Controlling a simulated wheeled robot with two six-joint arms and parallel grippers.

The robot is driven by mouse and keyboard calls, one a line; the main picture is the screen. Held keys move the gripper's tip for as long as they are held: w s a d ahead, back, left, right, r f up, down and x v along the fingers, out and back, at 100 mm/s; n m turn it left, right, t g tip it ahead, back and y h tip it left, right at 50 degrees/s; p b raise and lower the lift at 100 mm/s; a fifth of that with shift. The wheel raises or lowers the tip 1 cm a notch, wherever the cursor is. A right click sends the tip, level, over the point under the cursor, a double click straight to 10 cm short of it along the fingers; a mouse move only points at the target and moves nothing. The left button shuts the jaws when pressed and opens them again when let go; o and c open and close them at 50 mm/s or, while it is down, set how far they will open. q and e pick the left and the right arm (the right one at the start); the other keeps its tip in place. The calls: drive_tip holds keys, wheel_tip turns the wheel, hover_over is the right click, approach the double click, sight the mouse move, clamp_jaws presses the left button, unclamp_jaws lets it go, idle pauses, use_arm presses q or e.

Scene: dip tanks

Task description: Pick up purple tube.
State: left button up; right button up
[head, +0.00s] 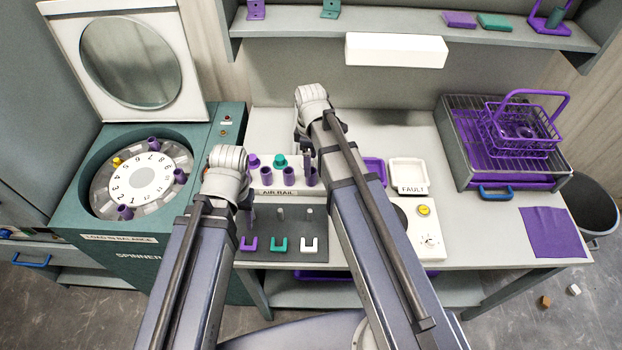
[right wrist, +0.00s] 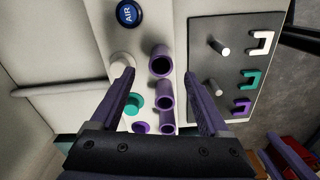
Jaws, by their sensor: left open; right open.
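Three open-topped purple tubes stand in a row on the white air rail (head: 278,192): a left one (head: 266,174), a middle one (head: 288,176) and a right one (head: 311,178), partly covered by my right gripper (head: 304,150). In the right wrist view the open fingers (right wrist: 160,74) are either side of the tube row, with the top tube (right wrist: 161,62) between the tips and the other two (right wrist: 165,95) nearer the palm. They look apart from the tubes. Other purple tubes (head: 180,176) sit in the spinner rotor. My left gripper (head: 245,198) is open left of the rail, its fingers mostly hidden.
A purple cap (head: 253,160) and a teal cap (head: 280,160) stand behind the tubes. A grey mat (head: 262,222) with pegs and clips lies in front. The spinner (head: 88,235) is left, its lid up. A white FAULT tray (head: 408,172) and a grey tank (head: 457,150) stand right.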

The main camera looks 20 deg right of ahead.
use_arm(q)
drive_tip(key=shift+f+b, duration=2.65)
use_arm(e)
drive_tip(key=shift+f, duration=2.6)
use_arm(q)
drive_tip(key=shift+r, duration=0.1)
use_arm(e)
drive_tip(key=shift+r, duration=0.1)
clamp_jaws()
